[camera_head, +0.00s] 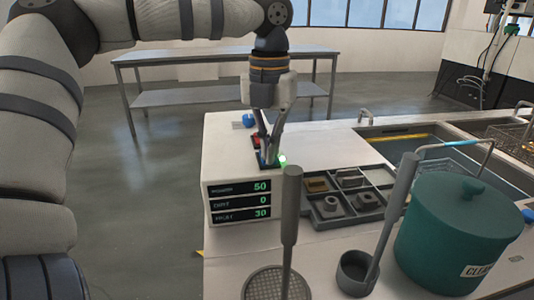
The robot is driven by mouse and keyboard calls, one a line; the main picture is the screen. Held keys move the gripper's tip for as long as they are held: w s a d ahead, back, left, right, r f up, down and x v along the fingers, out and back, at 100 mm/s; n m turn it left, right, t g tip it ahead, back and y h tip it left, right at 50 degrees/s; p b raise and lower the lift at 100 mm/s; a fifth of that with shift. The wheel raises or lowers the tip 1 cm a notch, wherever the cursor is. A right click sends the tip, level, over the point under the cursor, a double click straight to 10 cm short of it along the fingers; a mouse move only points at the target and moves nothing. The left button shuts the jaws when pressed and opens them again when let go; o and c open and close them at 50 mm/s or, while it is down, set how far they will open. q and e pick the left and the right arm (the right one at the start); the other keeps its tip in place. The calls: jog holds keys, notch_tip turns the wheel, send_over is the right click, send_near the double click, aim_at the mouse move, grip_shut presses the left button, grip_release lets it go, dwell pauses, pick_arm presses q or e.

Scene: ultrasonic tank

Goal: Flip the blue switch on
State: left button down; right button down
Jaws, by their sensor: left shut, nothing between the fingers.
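My left arm comes in from the left and reaches over the white bench. My left gripper (268,157) points down, shut, with its fingertips at the switches near the panel's left end. A blue switch (263,161) shows just beside and partly behind the fingertips. A red switch (256,141) sits behind it. A green light (283,159) glows right of the fingertips. Whether the fingers touch the blue switch, and which way it is tipped, I cannot tell. My right gripper is not in view.
A display (240,200) reads 50, 0 and 30. A grey tray (350,219) holds several metal parts. A teal lidded pot (459,235), a mesh strainer (279,284) and a ladle (358,274) stand in front. The tank (406,143) lies at the right. A blue knob (249,120) is behind.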

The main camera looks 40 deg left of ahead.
pick_arm(q)
jog(key=shift+f, duration=0.1)
jog(key=shift+r, duration=3.5)
